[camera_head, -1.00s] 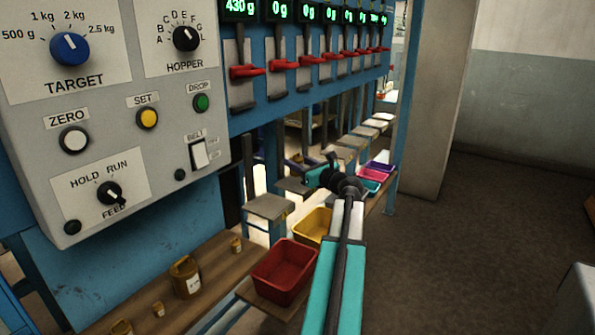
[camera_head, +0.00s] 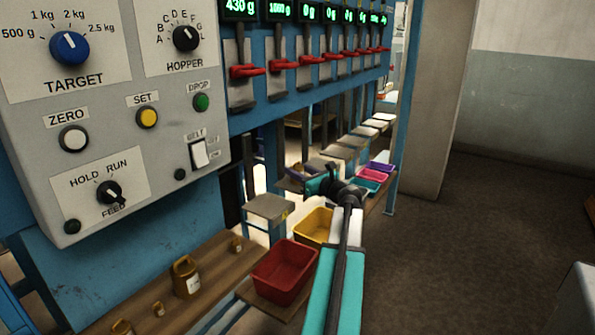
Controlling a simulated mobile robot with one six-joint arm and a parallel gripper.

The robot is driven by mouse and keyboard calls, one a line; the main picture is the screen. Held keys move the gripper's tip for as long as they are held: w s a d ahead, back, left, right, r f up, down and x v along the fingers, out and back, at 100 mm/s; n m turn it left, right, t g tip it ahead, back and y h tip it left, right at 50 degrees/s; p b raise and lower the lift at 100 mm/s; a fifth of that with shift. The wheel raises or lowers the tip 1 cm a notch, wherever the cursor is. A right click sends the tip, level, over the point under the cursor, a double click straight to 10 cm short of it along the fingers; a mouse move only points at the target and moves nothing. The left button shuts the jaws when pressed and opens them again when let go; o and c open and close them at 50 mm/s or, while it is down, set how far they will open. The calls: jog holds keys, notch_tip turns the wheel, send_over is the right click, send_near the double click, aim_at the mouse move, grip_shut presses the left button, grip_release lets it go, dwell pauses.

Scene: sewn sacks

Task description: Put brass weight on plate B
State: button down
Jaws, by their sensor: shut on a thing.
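My gripper (camera_head: 318,184) is small and partly hidden by its own wrist, in the middle of the view at the second weighing plate in the row, plate B (camera_head: 292,175). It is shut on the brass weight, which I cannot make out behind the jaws. Only a bit of plate B shows beside the gripper. The second display (camera_head: 279,9) above reads roughly 1000 g. The first display (camera_head: 239,8) reads 430 g, and the nearest plate (camera_head: 270,208) stands in front, to the left of my gripper.
Several brass weights, the largest being this one (camera_head: 187,279), stand on the wooden shelf (camera_head: 212,262) at lower left. A red bin (camera_head: 285,272) and a yellow bin (camera_head: 313,227) sit below the plates. The control panel (camera_head: 120,120) fills the left.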

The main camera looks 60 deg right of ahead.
jog(key=c, duration=1.1)
grip_release()
jog(key=v, duration=1.2)
jog(key=shift+s, duration=0.1)
